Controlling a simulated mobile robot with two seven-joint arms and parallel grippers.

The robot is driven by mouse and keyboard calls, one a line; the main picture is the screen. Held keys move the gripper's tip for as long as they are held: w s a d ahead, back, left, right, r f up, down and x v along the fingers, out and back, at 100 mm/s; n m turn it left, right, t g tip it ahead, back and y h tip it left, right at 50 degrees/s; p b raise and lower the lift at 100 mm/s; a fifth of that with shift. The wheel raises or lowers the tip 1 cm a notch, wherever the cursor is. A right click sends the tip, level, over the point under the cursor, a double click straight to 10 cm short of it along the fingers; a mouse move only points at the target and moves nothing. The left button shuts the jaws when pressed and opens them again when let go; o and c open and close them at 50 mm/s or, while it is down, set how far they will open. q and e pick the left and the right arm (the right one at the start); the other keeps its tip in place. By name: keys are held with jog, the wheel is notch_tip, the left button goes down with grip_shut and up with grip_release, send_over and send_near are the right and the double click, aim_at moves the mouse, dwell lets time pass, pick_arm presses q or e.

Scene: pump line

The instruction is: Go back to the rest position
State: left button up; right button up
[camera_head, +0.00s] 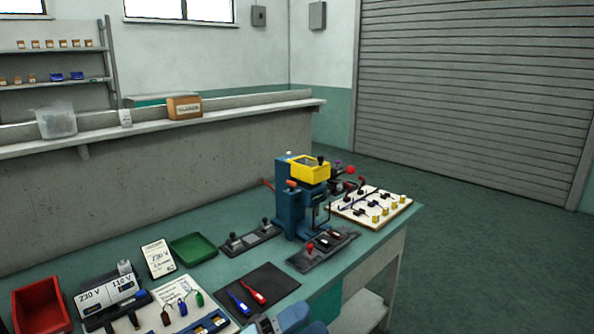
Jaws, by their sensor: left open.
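Part of my left gripper (283,321), blue-grey, shows at the bottom edge of the head view, low in front of the bench. Its fingers are mostly cut off by the frame, and no held thing shows at it. It is apart from the black mat (272,281) with a blue and a red tool on it. My right gripper is not in view.
The green bench (222,269) bears a blue machine with a yellow top (309,170), a white board with yellow parts (371,208), a green tray (194,248), a red bin (40,306) and voltage signs (104,295). Open floor (470,250) lies to the right.

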pick_arm(q)
jog(key=s+a+f+n+t+y+b, duration=0.1)
jog(key=a+f+n+t+y, duration=0.3)
jog(key=a+f+n+y, duration=0.45)
jog(key=s+a+f+n+t+y+b, duration=0.1)
jog(key=s+a+f+n+t+y, duration=0.25)
jog(key=f+n, duration=0.6)
jog(key=s+a+f+n+g+y+b, duration=0.2)
jog(key=s+a+f+n+g+y, duration=0.4)
jog(key=s+f+n, duration=0.45)
jog(key=s+a+r+m+p, duration=0.1)
jog(key=a+r+p, duration=0.2)
jog(key=r+p, duration=1.2)
jog(key=p, duration=1.2)
jog(key=shift+r+m+y+p, duration=0.3)
jog(key=shift+r+m+y, duration=0.05)
jog(key=shift+y, duration=0.05)
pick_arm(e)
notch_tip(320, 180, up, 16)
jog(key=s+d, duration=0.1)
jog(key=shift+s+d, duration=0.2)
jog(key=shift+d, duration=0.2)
